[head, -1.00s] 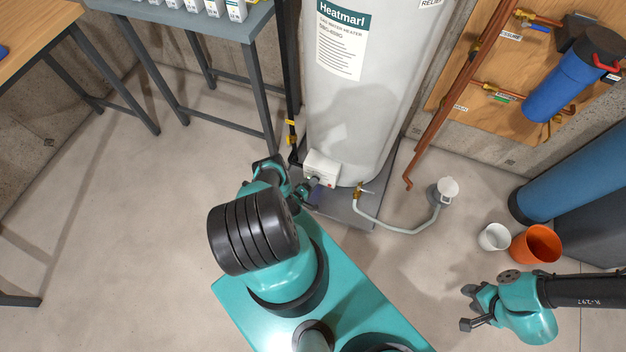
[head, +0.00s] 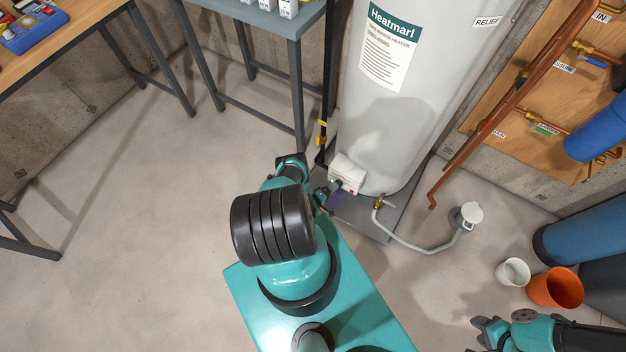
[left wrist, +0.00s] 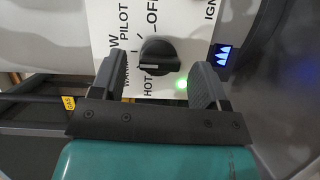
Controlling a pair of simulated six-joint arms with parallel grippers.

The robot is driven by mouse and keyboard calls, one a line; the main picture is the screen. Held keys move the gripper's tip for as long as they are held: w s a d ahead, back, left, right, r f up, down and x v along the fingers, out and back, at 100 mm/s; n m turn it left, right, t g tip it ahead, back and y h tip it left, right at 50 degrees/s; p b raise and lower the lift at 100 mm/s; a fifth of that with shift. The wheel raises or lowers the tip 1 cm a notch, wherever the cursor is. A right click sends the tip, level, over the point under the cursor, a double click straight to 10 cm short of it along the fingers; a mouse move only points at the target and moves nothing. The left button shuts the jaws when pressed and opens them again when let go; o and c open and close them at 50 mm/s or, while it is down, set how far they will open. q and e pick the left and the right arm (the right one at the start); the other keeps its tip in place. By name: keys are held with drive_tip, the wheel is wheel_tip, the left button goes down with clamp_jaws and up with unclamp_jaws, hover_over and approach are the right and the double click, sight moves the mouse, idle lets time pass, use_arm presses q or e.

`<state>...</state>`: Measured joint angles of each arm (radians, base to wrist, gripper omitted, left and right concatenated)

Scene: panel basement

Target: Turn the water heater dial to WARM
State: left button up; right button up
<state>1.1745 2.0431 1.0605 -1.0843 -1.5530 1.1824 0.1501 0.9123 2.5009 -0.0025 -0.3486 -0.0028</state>
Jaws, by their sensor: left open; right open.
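The water heater (head: 385,120) is a tall light grey cylinder with a white control box (head: 347,174) low on its front. In the left wrist view the black dial (left wrist: 159,56) sits on the white panel, among the words PILOT, OFF, HOT and a partly hidden WARM. A light mark shows on the dial's left side. My left gripper (left wrist: 155,82) is open, with one finger on each side of the dial; contact cannot be told. In the head view my left gripper (head: 326,197) is at the control box. My right gripper (head: 480,335) is open and empty at the lower right.
A drain hose (head: 420,246), a white bucket (head: 512,271) and an orange bucket (head: 555,288) are at the right. Floor at left is clear.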

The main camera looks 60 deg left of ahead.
use_arm(q)
drive_tip(key=s+d, duration=0.1)
drive_tip(key=s, duration=1.4)
drive_tip(key=shift+s+d+r, duration=0.15)
drive_tip(key=shift+s+r, duration=0.1)
drive_tip(key=shift+s, duration=0.05)
drive_tip(key=shift+w+a+m, duration=0.2)
drive_tip(key=shift+a+m, duration=0.1)
drive_tip(key=c, duration=0.3)
drive_tip(key=w+a+m+g+h, duration=0.1)
drive_tip(key=a+m, duration=0.1)
drive_tip(key=w+a+r+m+g+h, duration=0.1)
drive_tip(key=w+m+g, duration=0.1)
drive_tip(key=w+a+r+m+g+h, duration=0.1)
drive_tip(key=w+a+m+g, duration=0.1)
drive_tip(key=shift+w+a+m, duration=0.15)
drive_tip(key=shift+a+m, duration=0.15)
drive_tip(key=c, duration=0.8)
drive_tip(key=a+r+m+g, duration=0.1)
drive_tip(key=m, duration=0.1)
drive_tip(key=w+a+r+m+g+h, duration=0.1)
drive_tip(key=r+m+g, duration=0.1)
drive_tip(key=w+a+r+m+g, duration=0.1)
drive_tip(key=shift+w+r+m+g, duration=0.1)
drive_tip(key=shift+r+m+g, duration=0.15)
drive_tip(key=shift+m+g, duration=0.15)
clamp_jaws()
drive_tip(key=shift+a+r+m+g+h, duration=0.1)
drive_tip(key=shift+r+m+g+h, duration=0.2)
drive_tip(key=shift+r+m+g, duration=0.25)
